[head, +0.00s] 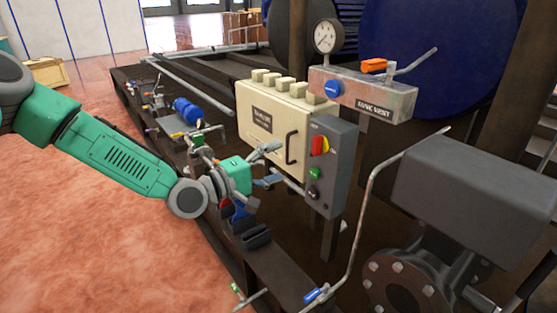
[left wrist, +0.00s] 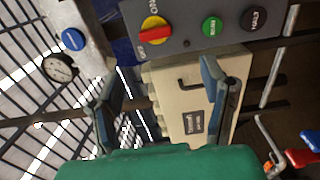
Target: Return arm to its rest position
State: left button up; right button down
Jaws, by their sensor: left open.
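My left arm (head: 115,155) comes in from the left of the head view, over the red floor. Its green-bodied gripper (head: 271,164) is open, with nothing seen between the fingers. It is near the front of the cream cabinet (head: 258,135) and left of the grey control panel (head: 335,165). In the left wrist view the two spread fingers of the gripper (left wrist: 160,80) frame the cream cabinet (left wrist: 170,110). The grey panel (left wrist: 190,28) with its red-yellow knob (left wrist: 154,30) lies beyond them. Whether a finger touches the cabinet cannot be told. My right gripper is not in view.
A dark bench (head: 225,255) with a blue cylinder (head: 187,110) and small parts runs below the gripper. A pressure gauge (head: 326,37) and grey vent box (head: 385,95) stand behind. A bent pipe (head: 372,195) and dark valve housing (head: 480,190) stand right. The floor (head: 90,230) at left is clear.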

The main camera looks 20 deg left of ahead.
pick_arm(q)
jog(key=s+d+f+m+g+y+p, duration=0.1)
jog(key=s+d+f+m+g+y, duration=0.3)
jog(key=s+f, duration=0.65)
jog(key=s+d+f+m+g+p, duration=0.15)
jog(key=s+f+g, duration=0.35)
jog(key=s+f, duration=0.5)
jog(key=s+a+f+m+g+y+p, duration=0.1)
jog(key=s+a+f+m+g+y, duration=0.1)
jog(key=s+a, duration=0.4)
jog(key=s+a+f+m+g+y+p, duration=0.1)
jog(key=s+a+f+m+g+y, duration=0.2)
jog(key=s, duration=0.9)
jog(key=a+m, duration=0.1)
jog(key=a, duration=0.2)
jog(key=shift+a+y, duration=0.15)
jog(key=shift+y, duration=0.25)
jog(key=shift+m, duration=0.25)
